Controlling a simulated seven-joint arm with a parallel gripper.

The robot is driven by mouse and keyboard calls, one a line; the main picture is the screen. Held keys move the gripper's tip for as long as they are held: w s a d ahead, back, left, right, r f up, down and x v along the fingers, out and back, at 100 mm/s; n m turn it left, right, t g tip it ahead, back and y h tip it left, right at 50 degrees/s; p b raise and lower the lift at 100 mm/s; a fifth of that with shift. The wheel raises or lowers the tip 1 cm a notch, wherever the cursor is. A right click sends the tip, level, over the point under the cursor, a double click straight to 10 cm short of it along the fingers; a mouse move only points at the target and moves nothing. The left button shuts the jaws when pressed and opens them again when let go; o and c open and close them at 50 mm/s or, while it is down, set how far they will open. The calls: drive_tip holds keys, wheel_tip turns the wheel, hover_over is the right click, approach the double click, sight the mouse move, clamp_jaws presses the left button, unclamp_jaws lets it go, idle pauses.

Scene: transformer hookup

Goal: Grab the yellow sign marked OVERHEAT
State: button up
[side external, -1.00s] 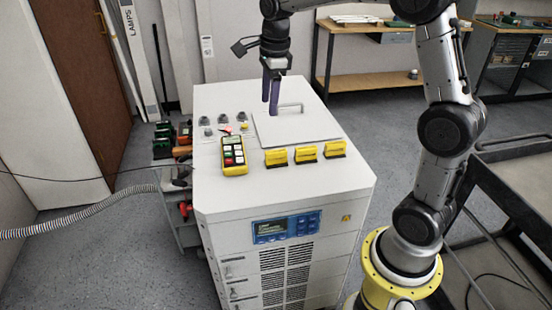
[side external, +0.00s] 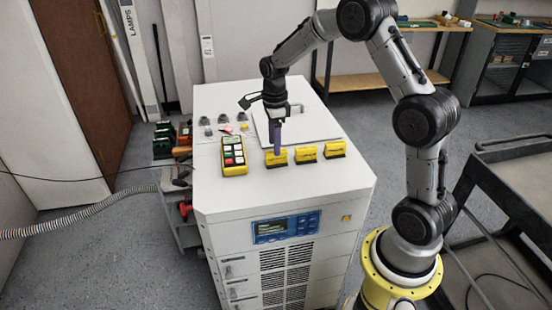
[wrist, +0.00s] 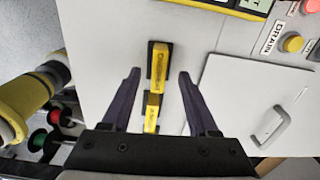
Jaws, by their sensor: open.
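Three yellow signs on dark bases stand in a row on top of the white cabinet: left (side external: 276,160), middle (side external: 306,153) and right (side external: 334,149). Their lettering is too small to read, so I cannot tell which one says OVERHEAT. My gripper (side external: 276,148) points down at the left sign and partly covers it. In the wrist view my gripper (wrist: 159,74) is open, with the left sign (wrist: 161,66) between its two purple fingers and a gap on each side. The middle sign (wrist: 153,113) lies closer to the gripper body there.
A yellow handheld keypad (side external: 234,158) lies left of the signs. A flat panel with a handle (side external: 300,124) lies behind them. Several knobs and a yellow button (side external: 244,126) are at the back left. The cabinet top in front of the signs is clear.

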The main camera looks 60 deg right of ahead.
sight(276, 163)
drive_tip(key=f, duration=0.5)
drive_tip(key=shift+s+d, duration=0.1)
drive_tip(key=shift+s, duration=0.1)
drive_tip(key=shift+c, duration=0.3)
clamp_jaws()
